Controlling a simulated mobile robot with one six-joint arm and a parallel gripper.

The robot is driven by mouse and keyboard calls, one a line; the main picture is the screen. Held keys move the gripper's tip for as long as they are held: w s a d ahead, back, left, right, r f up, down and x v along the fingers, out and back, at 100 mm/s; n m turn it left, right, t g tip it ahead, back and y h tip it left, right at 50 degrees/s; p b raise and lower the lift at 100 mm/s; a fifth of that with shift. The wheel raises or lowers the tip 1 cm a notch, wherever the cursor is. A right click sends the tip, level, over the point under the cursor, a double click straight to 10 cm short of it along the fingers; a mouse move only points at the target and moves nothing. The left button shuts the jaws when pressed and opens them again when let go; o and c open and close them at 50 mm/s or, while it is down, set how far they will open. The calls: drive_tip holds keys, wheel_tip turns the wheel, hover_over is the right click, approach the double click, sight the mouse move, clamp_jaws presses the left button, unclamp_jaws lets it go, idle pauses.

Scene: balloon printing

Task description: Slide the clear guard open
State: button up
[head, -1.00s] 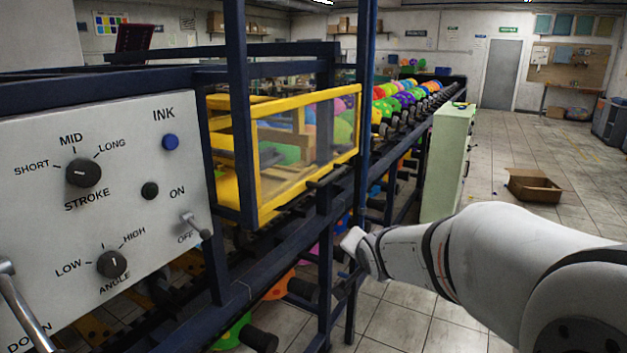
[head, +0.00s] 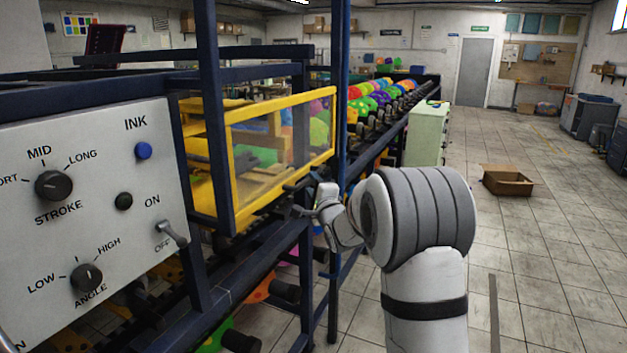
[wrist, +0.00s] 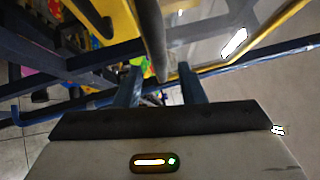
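The clear guard (head: 285,140), a see-through panel in a yellow frame, stands upright along the near side of the conveyor in the head view. Its yellow frame also shows at the top of the wrist view (wrist: 122,18). A dark bar handle (wrist: 150,35) runs down from the guard's side in the wrist view. My gripper (head: 303,198) is at the guard's lower edge. In the wrist view its two fingers (wrist: 160,70) are apart, one on each side of the bar's end. Gaps show between bar and fingers; how deep the bar sits is unclear.
Dark blue frame posts (head: 341,110) and rails stand close around my gripper. A grey control panel (head: 95,200) with knobs is at the left. Colored balloons (head: 375,98) lie on the conveyor behind. The tiled floor at the right is open, with a cardboard box (head: 507,180).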

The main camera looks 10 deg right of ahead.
drive_tip(key=shift+x, duration=1.2)
clamp_jaws()
